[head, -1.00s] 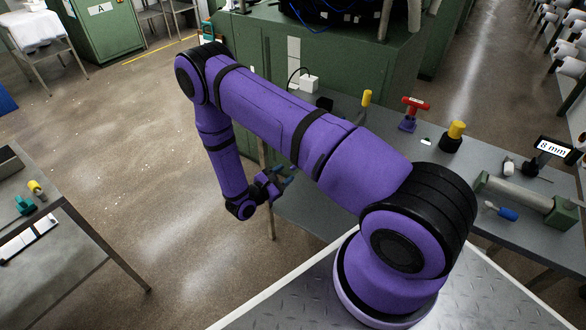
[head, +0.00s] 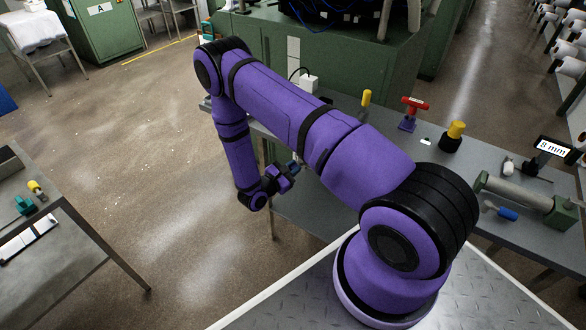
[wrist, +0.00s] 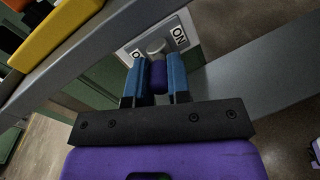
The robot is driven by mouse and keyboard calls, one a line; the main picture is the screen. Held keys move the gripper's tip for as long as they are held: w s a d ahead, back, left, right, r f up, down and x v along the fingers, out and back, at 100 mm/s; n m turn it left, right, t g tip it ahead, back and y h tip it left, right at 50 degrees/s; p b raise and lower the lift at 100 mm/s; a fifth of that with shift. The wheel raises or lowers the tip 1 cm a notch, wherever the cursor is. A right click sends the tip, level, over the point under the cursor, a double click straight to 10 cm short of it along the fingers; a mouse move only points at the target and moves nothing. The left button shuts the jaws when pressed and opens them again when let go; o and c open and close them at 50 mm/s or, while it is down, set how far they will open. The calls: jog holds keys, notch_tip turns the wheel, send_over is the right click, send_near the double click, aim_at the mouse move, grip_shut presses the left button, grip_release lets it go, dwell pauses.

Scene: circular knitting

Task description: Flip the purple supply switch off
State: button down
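The supply switch shows in the wrist view as a round grey hub with a purple-tipped lever (wrist: 158,77), mounted on a light plate (wrist: 182,32). An "ON" label is to the right of the hub, and a partly hidden label starting with "O" is to the left. My gripper (wrist: 157,82) has its two blue fingers apart, one on each side of the purple tip. I cannot tell whether either finger touches it. In the head view my gripper (head: 293,166) is by the workbench's left edge, and my arm hides the switch.
The grey workbench (head: 470,165) holds a red-handled tool (head: 415,103), a yellow-topped black piece (head: 453,137), a blue-handled tool (head: 506,213) and an "8 mm" display (head: 553,149). In the wrist view a yellow object (wrist: 52,32) lies at upper left. Open floor is left of my arm.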

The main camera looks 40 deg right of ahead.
jog(key=shift+w+m+g, duration=0.3)
jog(key=shift+m+g, duration=0.45)
jog(key=shift+g, duration=0.4)
jog(key=shift+w+m+g, duration=0.25)
jog(key=shift+m+g, duration=0.5)
jog(key=shift+g, duration=0.4)
jog(key=c, duration=1.1)
grip_release()
jog(key=shift+o, duration=0.2)
jog(key=w+a, duration=0.1)
jog(key=a, duration=0.9)
jog(key=shift+a, duration=0.4)
jog(key=shift+w, duration=0.1)
